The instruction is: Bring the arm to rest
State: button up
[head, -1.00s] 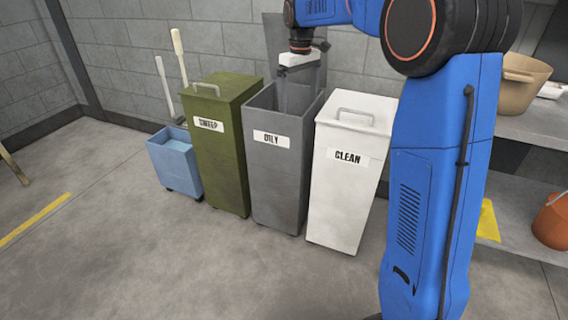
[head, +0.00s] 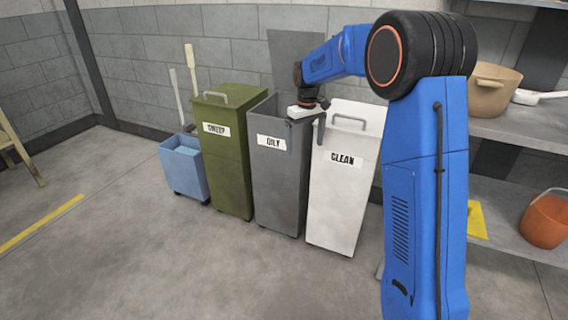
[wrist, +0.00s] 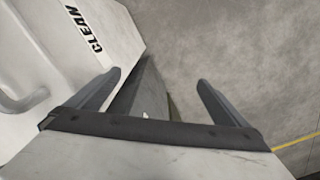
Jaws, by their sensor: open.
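My blue arm (head: 425,170) reaches over the bins from the right. My gripper (head: 306,140) is at the front right top of the grey OILY bin (head: 278,190), close to the white CLEAN bin (head: 340,195). In the wrist view my gripper (wrist: 159,80) has its two fingers spread, with nothing held between them. A grey wedge, seemingly part of the OILY bin (wrist: 145,92), shows between and beyond the fingers. I cannot tell whether they touch it. The OILY bin's lid (head: 296,55) stands raised at the back.
The green SWEEP bin (head: 228,165) and a blue bucket (head: 185,168) with upright handles stand left. The CLEAN bin (wrist: 50,60) is close at left in the wrist view. A shelf (head: 525,130) with a tan pot (head: 492,88) is right. The front floor is clear.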

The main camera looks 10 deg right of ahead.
jog(key=s+d+r+m+t, duration=0.1)
jog(key=s+r, duration=0.4)
jog(key=s, duration=0.7)
jog(key=s+d+r+m+t, duration=0.15)
jog(key=s+r, duration=0.45)
jog(key=s, duration=0.6)
jog(key=s+d+f+m+t, duration=0.1)
jog(key=s+f, duration=0.2)
jog(key=s, duration=0.9)
jog(key=s+d+f+t, duration=0.1)
jog(key=s+f, duration=0.2)
jog(key=s, duration=0.9)
jog(key=shift+f+m, duration=0.2)
jog(key=shift+m, duration=0.15)
jog(key=shift+a, duration=0.1)
jog(key=shift+c, duration=0.7)
